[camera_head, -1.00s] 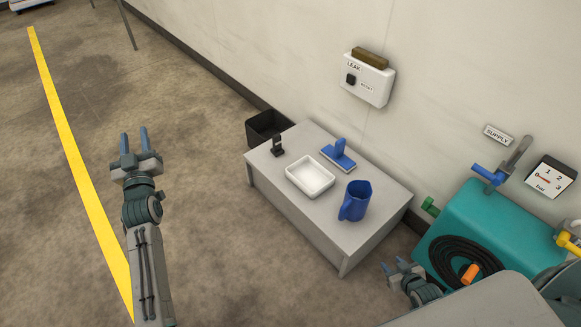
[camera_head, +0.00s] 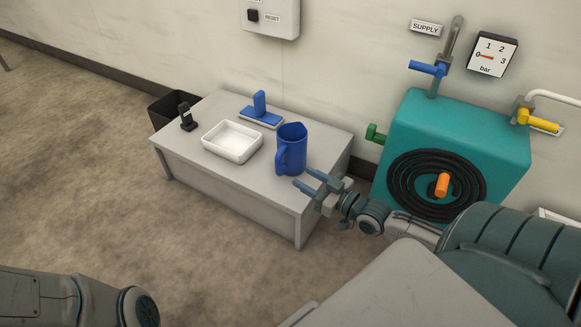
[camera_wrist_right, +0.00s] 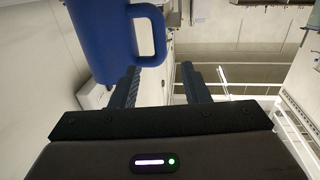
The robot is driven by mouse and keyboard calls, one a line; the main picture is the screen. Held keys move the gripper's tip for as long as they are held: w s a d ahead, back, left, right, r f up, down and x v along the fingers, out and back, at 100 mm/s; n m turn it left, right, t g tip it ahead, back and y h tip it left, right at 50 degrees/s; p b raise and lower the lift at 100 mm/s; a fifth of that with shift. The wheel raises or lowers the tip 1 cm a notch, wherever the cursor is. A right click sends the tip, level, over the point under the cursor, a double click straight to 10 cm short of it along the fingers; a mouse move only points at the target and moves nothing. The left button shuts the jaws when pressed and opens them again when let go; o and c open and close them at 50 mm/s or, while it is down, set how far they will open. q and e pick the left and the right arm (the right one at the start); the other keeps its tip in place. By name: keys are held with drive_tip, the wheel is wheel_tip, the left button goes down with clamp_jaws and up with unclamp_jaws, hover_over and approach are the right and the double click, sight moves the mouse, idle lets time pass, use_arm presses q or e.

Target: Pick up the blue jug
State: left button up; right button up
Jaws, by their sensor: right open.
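The blue jug (camera_head: 292,152) stands upright on the grey table (camera_head: 215,182), near its right end. Its handle is on its left-front side in the head view. My right gripper (camera_head: 306,179) is open and empty at the table's front right, with its fingers pointing left, just in front of the jug's lower part. In the right wrist view, the jug (camera_wrist_right: 97,40) fills the upper left and its handle lies ahead of the open fingers (camera_wrist_right: 160,82). I cannot tell whether a finger touches the jug. Of my left arm only a link shows; its gripper is out of view.
A white tray (camera_head: 232,143), a blue-handled brush (camera_head: 261,112) and a small black item (camera_head: 187,118) share the table. A black bin (camera_head: 170,108) stands behind its left end. A teal machine (camera_head: 456,135) with a coiled black hose (camera_head: 410,185) stands at right. Floor at left is free.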

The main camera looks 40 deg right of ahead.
sight(278, 161)
drive_tip(key=b+x, duration=0.2)
drive_tip(key=x, duration=0.2)
drive_tip(key=shift+w+a+f+b, duration=0.1)
drive_tip(key=shift+w+b, duration=0.15)
drive_tip(key=shift+b, duration=0.15)
drive_tip(key=shift+w+a, duration=0.1)
drive_tip(key=shift+w, duration=0.3)
drive_tip(key=b+x, duration=0.3)
drive_tip(key=x, duration=0.1)
drive_tip(key=shift+w, duration=0.2)
drive_tip(key=shift+w+a+r, duration=0.15)
drive_tip(key=shift+w+r, duration=0.1)
drive_tip(key=shift+w, duration=0.1)
drive_tip(key=shift+r, duration=0.1)
clamp_jaws()
